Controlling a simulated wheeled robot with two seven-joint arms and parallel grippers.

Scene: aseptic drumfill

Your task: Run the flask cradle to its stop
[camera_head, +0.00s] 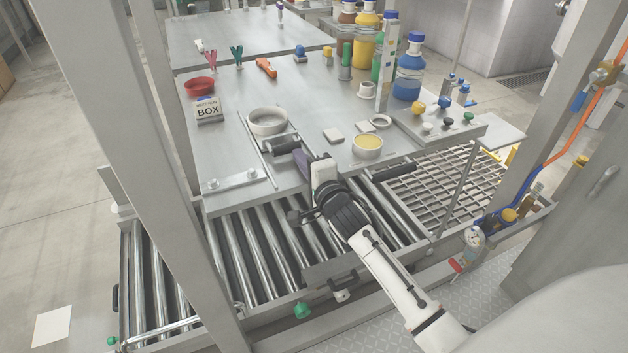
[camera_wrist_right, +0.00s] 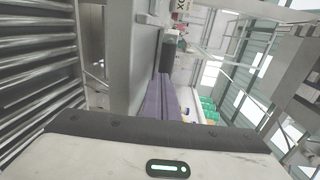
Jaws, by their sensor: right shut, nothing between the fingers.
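The likely flask cradle is a pale round ring holder (camera_head: 268,121) on a small plate, set between thin rails on the steel table in the head view. A dark cylindrical handle (camera_head: 286,146) sticks out from its near side. My right gripper (camera_head: 300,156) is just to the near right of this handle, its purple fingers shut and empty. Whether they touch the handle cannot be told. In the right wrist view the shut fingers (camera_wrist_right: 164,88) point toward a dark cylinder (camera_wrist_right: 169,50), probably the handle. My left gripper is out of view.
A bolted plate (camera_head: 235,182) lies at the table's near left edge. A bowl with yellow contents (camera_head: 367,147) and pale blocks stand right of the cradle. A box sign (camera_head: 208,109) and red bowl (camera_head: 199,87) stand left. A roller conveyor (camera_head: 260,250) runs below.

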